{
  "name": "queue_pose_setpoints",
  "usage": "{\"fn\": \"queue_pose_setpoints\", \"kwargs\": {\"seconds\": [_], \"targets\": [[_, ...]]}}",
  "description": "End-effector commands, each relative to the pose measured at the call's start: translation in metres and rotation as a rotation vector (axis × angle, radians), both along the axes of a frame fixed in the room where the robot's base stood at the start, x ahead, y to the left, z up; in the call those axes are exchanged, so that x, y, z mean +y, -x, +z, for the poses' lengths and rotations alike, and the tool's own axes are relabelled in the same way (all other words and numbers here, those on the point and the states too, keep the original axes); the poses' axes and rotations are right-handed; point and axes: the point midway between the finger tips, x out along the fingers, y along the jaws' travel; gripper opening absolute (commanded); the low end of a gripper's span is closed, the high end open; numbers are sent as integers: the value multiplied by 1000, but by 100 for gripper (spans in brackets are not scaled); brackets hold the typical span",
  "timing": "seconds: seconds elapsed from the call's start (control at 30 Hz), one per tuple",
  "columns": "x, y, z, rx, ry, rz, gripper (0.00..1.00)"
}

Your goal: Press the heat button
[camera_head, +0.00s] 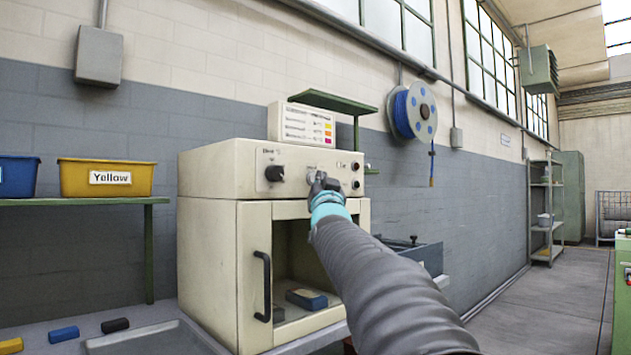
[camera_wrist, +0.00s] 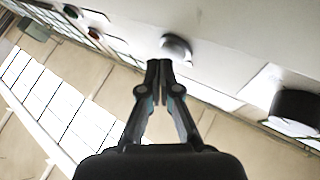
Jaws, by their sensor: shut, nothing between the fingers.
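A cream oven-like machine (camera_head: 215,250) stands on the bench, with a control panel (camera_head: 300,158) across its upper front. The panel carries a black knob (camera_head: 274,173) at left and two small dark round controls (camera_head: 355,167) at right. The wrist view shows a round grey metallic button (camera_wrist: 176,46), a large black knob (camera_wrist: 297,108) and a reddish button (camera_wrist: 95,33). The panel labels are too small to tell which one is heat. My gripper (camera_head: 320,181) is shut and empty in front of the panel's middle. Its fingertips (camera_wrist: 159,66) are close to the grey button; contact cannot be told.
The machine's lower chamber holds a blue block (camera_head: 306,299), with a black door handle (camera_head: 263,287) at left. A yellow bin (camera_head: 105,178) and a blue bin (camera_head: 18,177) sit on a green shelf at left. A blue spool (camera_head: 403,113) hangs on the wall.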

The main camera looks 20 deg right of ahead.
Motion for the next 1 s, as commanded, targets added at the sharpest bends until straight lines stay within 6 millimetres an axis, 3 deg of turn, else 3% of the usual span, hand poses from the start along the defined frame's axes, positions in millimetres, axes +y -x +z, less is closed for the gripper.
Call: {"fn": "queue_pose_setpoints", "kwargs": {"seconds": [0.7,1.0], "targets": [[-19,52,-2,-1,1,-1,0],[-20,56,0,0,0,0,0]]}}
